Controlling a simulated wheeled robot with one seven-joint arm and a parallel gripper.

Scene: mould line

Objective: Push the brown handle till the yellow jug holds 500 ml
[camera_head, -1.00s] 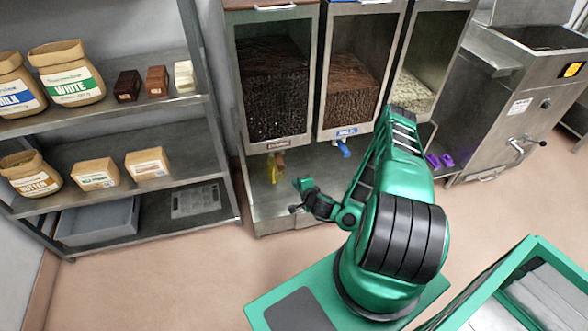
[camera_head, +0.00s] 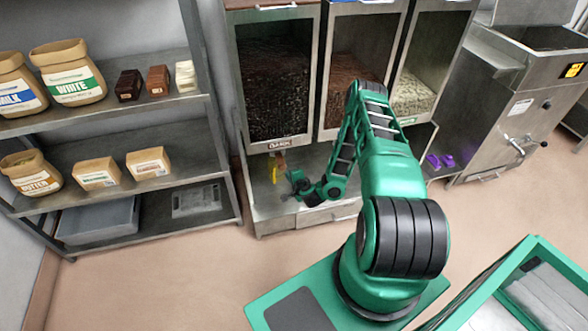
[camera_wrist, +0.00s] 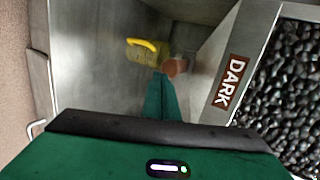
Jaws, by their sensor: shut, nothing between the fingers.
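The yellow jug (camera_head: 272,172) stands under the dark dispenser, and it also shows in the wrist view (camera_wrist: 142,52). How much it holds cannot be read. The brown handle (camera_wrist: 176,67) is beside the jug, below the dispenser marked DARK (camera_wrist: 231,83). It is small in the head view (camera_head: 281,158). My gripper (camera_head: 296,180) is just to the right of and below the jug there. In the wrist view its green fingers (camera_wrist: 160,84) are shut and empty, with their tips close to the handle. Whether they touch it cannot be told.
The dark dispenser's window shows dark pieces (camera_head: 275,95). The middle dispenser (camera_head: 345,70) is partly behind my arm. A white-filled dispenser (camera_head: 412,92) stands to its right. A shelf rack (camera_head: 120,105) with bags and boxes stands at left. Purple items (camera_head: 440,160) lie at right.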

